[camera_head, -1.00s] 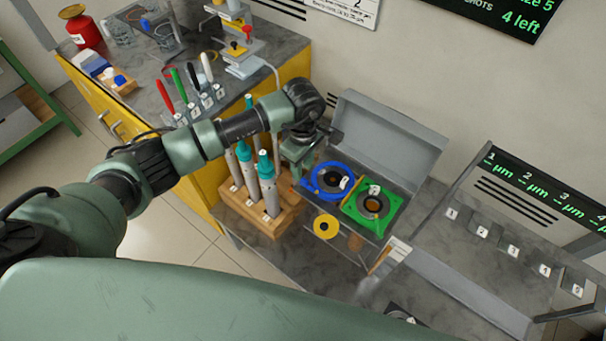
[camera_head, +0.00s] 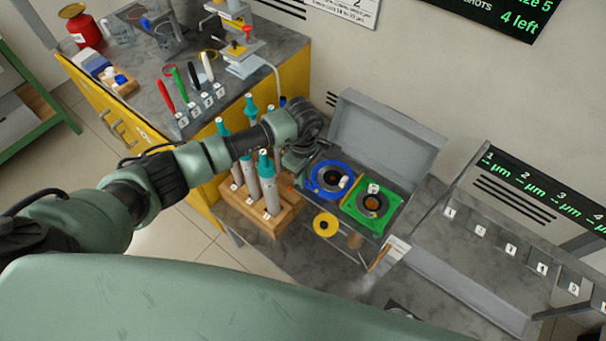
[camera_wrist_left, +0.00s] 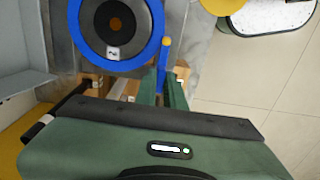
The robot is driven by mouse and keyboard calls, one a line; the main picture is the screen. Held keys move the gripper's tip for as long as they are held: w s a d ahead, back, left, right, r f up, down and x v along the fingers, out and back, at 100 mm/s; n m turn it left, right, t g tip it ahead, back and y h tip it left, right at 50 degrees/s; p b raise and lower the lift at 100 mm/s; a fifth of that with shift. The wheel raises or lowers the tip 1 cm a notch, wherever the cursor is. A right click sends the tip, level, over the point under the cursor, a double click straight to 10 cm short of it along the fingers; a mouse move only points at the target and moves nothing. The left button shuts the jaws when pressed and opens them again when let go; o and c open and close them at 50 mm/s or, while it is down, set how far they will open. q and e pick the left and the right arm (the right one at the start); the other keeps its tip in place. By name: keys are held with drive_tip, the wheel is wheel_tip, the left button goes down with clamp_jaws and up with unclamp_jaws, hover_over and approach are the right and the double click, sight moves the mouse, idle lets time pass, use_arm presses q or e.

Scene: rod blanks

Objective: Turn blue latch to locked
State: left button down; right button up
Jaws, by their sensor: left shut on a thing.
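The blue latch (camera_wrist_left: 165,60) shows in the left wrist view as a narrow blue bar with a yellow-orange tip, beside the blue ring (camera_wrist_left: 73,35). My left gripper (camera_wrist_left: 162,82) is shut on it, with a green finger on each side of the bar. In the head view, my left gripper (camera_head: 296,160) is at the left side of the blue ring (camera_head: 318,190), and the fingertips and latch are hard to make out there. The blue ring surrounds a dark round centre and bears a small white label. My right gripper is not in view.
A green square fixture (camera_head: 352,214) adjoins the blue ring, in front of an upright grey lid (camera_head: 385,135). A yellow disc (camera_head: 326,225) is at the front. A wooden rack (camera_head: 262,222) of teal-topped tools stands close to my left arm. A numbered tray (camera_head: 480,250) is at right.

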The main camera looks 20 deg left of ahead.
use_arm(q)
drive_tip(key=n+b, duration=0.2)
drive_tip(key=n, duration=0.2)
drive_tip(key=shift+f, duration=0.1)
drive_tip(key=n+b, duration=0.1)
drive_tip(key=n, duration=0.2)
drive_tip(key=shift+n+b, duration=0.6)
drive_tip(key=shift+n, duration=0.8)
drive_tip(key=c, duration=1.5)
unclamp_jaws()
drive_tip(key=shift+r, duration=0.25)
